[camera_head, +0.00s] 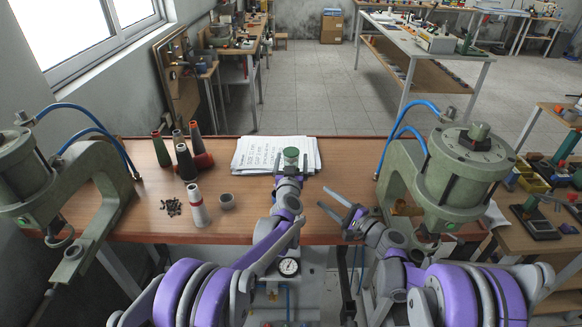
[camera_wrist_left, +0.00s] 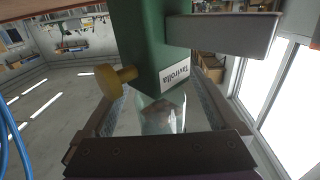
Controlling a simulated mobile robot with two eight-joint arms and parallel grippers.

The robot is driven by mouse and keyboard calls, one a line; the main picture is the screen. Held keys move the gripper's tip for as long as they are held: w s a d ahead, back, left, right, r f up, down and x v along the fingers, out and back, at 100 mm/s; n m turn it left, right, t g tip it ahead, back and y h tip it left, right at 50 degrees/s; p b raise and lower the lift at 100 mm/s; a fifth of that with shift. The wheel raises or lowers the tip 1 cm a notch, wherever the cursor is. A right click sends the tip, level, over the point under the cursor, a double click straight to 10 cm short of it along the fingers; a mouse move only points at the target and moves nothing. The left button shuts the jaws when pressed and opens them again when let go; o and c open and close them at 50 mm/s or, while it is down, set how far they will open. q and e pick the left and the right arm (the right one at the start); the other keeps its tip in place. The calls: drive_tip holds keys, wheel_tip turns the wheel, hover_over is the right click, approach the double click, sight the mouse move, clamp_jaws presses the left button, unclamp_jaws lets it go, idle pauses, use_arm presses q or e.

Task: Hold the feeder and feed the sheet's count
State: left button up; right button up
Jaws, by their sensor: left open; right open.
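The feeder (camera_head: 291,154) looks like a small green-topped device and stands in front of the paper sheets. In the left wrist view its green body (camera_wrist_left: 170,45) has a white label, a brass knob and a clear tube below. My left gripper (camera_head: 290,173) is at the feeder, its open fingers (camera_wrist_left: 160,108) on either side of the clear tube; contact cannot be told. The white printed sheet (camera_head: 258,153) lies on the table behind the feeder; its text is too small to read. My right gripper (camera_head: 322,197) is open and empty, right of the feeder, near the table's front edge.
Green presses (camera_head: 462,165) and (camera_head: 30,165) stand at the table's right and left ends, with blue hoses. The table right of the sheet is clear.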

use_arm(q)
drive_tip(key=shift+w, duration=0.2)
clamp_jaws()
use_arm(e)
drive_tip(key=c, duration=0.4)
drive_tip(key=shift+m, duration=0.6)
drive_tip(key=shift+c, duration=1.3)
drive_tip(key=shift+s+d+m, duration=0.1)
drive_tip(key=shift+m, duration=0.6)
clamp_jaws()
drive_tip(key=m, duration=0.5)
drive_tip(key=shift+s+d+m, duration=0.15)
drive_tip(key=shift+s+m, duration=0.05)
drive_tip(key=shift+m, duration=0.2)
drive_tip(key=m, duration=0.4)
drive_tip(key=shift+s+d, duration=0.1)
drive_tip(key=shift+s, duration=0.1)
